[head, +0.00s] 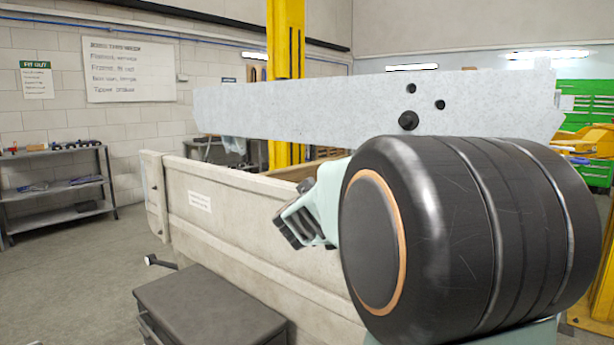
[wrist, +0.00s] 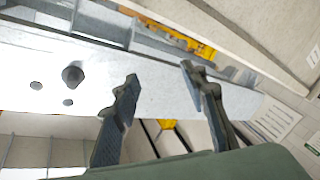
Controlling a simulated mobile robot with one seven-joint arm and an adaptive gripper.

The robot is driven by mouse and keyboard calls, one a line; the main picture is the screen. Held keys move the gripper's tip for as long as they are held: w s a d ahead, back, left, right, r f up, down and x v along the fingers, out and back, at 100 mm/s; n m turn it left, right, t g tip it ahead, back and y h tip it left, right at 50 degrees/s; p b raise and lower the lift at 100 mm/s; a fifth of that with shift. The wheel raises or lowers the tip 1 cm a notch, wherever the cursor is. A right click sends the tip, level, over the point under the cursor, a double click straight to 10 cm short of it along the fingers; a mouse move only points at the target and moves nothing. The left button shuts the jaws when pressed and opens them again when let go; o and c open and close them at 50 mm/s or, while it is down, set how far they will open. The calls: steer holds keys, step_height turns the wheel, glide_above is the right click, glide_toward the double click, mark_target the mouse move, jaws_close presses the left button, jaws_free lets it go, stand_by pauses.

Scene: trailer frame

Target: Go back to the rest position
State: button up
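My gripper (wrist: 160,78) is open, its two dark fingers spread apart with nothing between them in the wrist view. In the head view my gripper (head: 292,228) shows only in part, left of the big black joint of my arm, in front of the pale trailer side panel. A long grey metal beam (head: 300,110) runs across behind and above it. A dark bolt or plug (head: 408,121) sits at the beam's right part, beside two dark holes. In the wrist view the bolt (wrist: 72,75) is left of the fingers, apart from them.
The pale side panel (head: 250,222) stands close behind my gripper. A dark grey box (head: 208,305) is low in front of it. A shelf rack (head: 60,185) stands at the left wall, with open floor before it. A yellow post (head: 286,40) rises behind the beam.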

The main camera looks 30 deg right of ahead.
steer(key=shift+w+a+f, duration=0.15)
steer(key=shift+a+f, duration=0.25)
steer(key=shift+f, duration=0.05)
steer(key=shift+a+y, duration=0.1)
steer(key=shift+y, duration=0.2)
